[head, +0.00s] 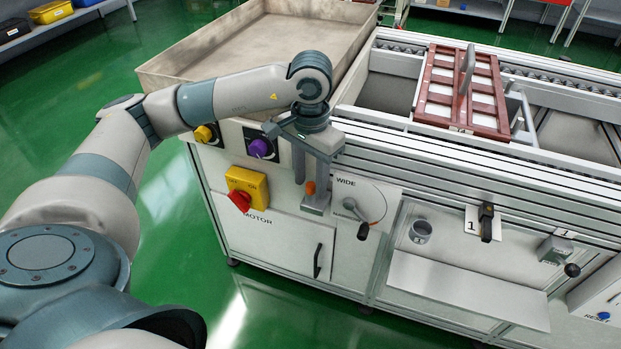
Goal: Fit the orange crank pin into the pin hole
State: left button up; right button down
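My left gripper (309,187) points down in front of the machine's front panel, just left of the WIDE dial plate (372,193). The orange crank pin (310,188) shows as a small orange piece between its fingertips, and the fingers look shut on it. Most of the pin is hidden by the fingers. A grey crank (351,205) with a black handle knob (363,231) sits on the dial plate, right of the gripper. I cannot make out the pin hole at this size. My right gripper is not in view.
A yellow motor switch box with a red button (240,200), a purple knob (261,148) and a yellow knob (204,133) are left of the gripper. A grey cup (420,231) and a black clip (487,222) are to the right. A red-brown frame (441,90) lies on the conveyor.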

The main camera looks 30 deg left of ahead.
aim_at(311, 185)
pick_arm(q)
notch_tip(311, 185, up, 17)
jog(key=p, duration=0.2)
jog(key=shift+r+p, duration=0.15)
jog(key=shift+p, duration=0.15)
dwell(1.0)
